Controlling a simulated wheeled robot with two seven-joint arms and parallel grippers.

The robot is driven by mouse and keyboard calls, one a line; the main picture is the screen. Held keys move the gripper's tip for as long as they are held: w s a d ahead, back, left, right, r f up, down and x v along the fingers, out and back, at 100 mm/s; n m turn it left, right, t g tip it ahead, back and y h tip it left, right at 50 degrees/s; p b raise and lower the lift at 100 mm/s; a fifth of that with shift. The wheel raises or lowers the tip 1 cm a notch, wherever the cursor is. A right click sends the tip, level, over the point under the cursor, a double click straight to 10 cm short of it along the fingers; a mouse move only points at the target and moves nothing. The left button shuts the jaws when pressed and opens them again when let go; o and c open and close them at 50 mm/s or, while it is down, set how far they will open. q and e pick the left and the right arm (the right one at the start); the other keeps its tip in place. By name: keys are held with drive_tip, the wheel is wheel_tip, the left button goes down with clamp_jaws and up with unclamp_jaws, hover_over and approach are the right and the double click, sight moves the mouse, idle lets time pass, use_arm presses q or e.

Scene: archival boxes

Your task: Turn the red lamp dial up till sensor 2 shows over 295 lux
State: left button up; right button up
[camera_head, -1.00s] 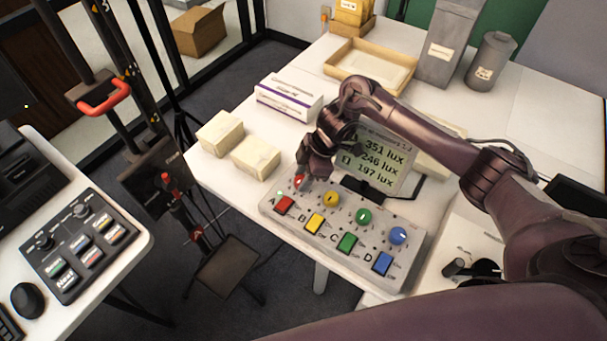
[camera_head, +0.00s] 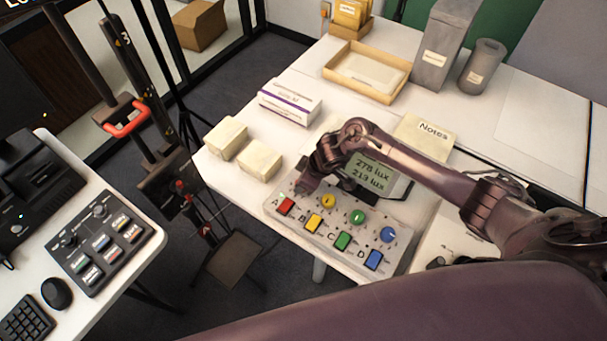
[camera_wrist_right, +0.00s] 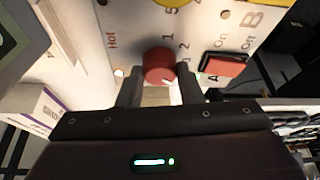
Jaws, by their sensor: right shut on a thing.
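The control box (camera_head: 330,241) lies on the white table, with a row of coloured dials above buttons A to D. My left gripper is out of view.
Yellow (camera_head: 300,200), green (camera_head: 357,217) and blue (camera_head: 388,234) dials sit right of my gripper. Two cream boxes (camera_head: 259,160) and a white box (camera_head: 290,102) stand behind left. A tray (camera_head: 367,72) is farther back. A second console (camera_head: 100,240) is at left.

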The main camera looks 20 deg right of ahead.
drive_tip(key=shift+m+p, duration=0.3)
drive_tip(key=shift+m, duration=0.2)
drive_tip(key=o, duration=1)
drive_tip(key=v, duration=0.7)
drive_tip(key=shift+s+r, duration=0.2)
drive_tip(key=shift+r, duration=0.15)
